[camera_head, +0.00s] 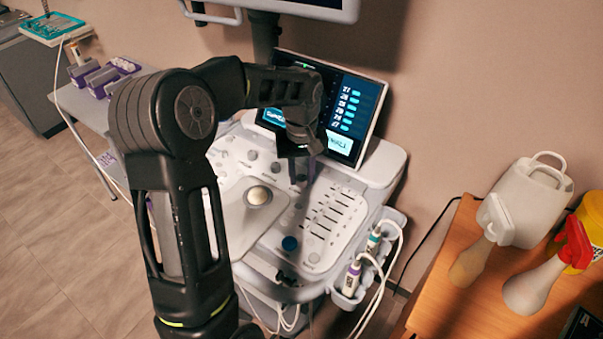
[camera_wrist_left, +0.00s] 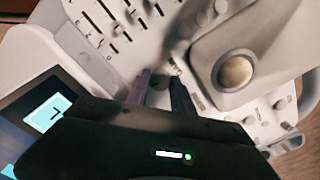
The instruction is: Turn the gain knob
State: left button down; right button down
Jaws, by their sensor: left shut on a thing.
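The ultrasound console's control panel (camera_head: 238,200) lies below my left arm in the head view. My left gripper (camera_head: 302,178) points down at the rear of the panel, just in front of the screen. In the left wrist view its two fingers (camera_wrist_left: 160,92) stand either side of a small dark knob (camera_wrist_left: 159,82) and are shut on it. A blue knob (camera_head: 289,243) sits near the panel's front edge, apart from the gripper.
The lit screen (camera_head: 350,105) stands close behind the gripper. Sliders (camera_head: 330,212) and a trackball (camera_head: 258,195) lie nearby; the trackball also shows in the wrist view (camera_wrist_left: 235,71). Probes with cables (camera_head: 352,278) hang at the right edge. A wooden table (camera_head: 448,285) holds spray bottles.

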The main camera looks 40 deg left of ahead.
aim_at(301, 177)
pick_arm(q)
jog(key=shift+m, duration=2.9)
jog(key=c, duration=1.1)
grip_release()
notch_tip(301, 177, up, 8)
jog(key=shift+f, duration=0.1)
